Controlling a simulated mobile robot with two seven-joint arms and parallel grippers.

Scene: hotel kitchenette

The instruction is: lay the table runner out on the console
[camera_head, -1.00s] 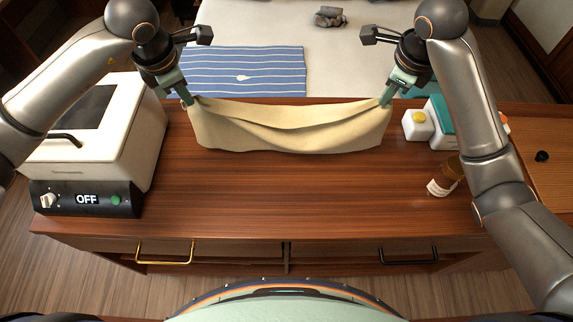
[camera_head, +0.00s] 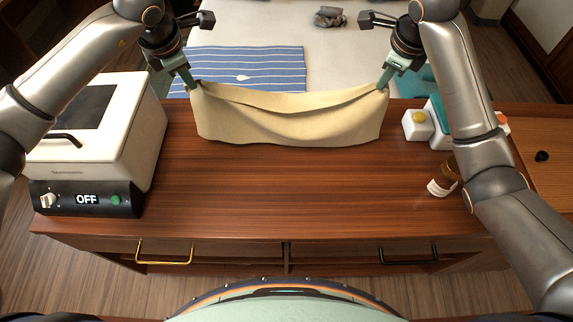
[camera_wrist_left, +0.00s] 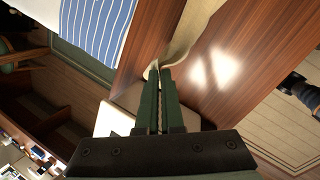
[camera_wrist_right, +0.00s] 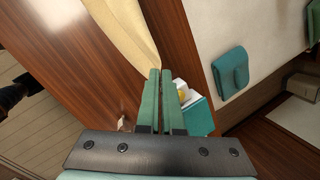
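The cream table runner (camera_head: 290,120) hangs between my two grippers over the back part of the wooden console (camera_head: 300,190), sagging in the middle with a fold along its top. My left gripper (camera_head: 193,86) is shut on its upper left corner. My right gripper (camera_head: 384,86) is shut on its upper right corner. In the left wrist view the runner (camera_wrist_left: 188,32) runs up from the closed fingers (camera_wrist_left: 157,75). In the right wrist view the runner (camera_wrist_right: 128,30) reaches the fingertips (camera_wrist_right: 160,75). Whether its lower edge touches the console is hard to tell.
A white appliance (camera_head: 95,125) with an OFF panel stands at the console's left. A brown bottle (camera_head: 443,180), a white yellow-capped container (camera_head: 417,125) and a teal-and-white box (camera_head: 440,118) stand at the right. The middle and front are bare. A bed with a striped blue cloth (camera_head: 245,70) lies behind.

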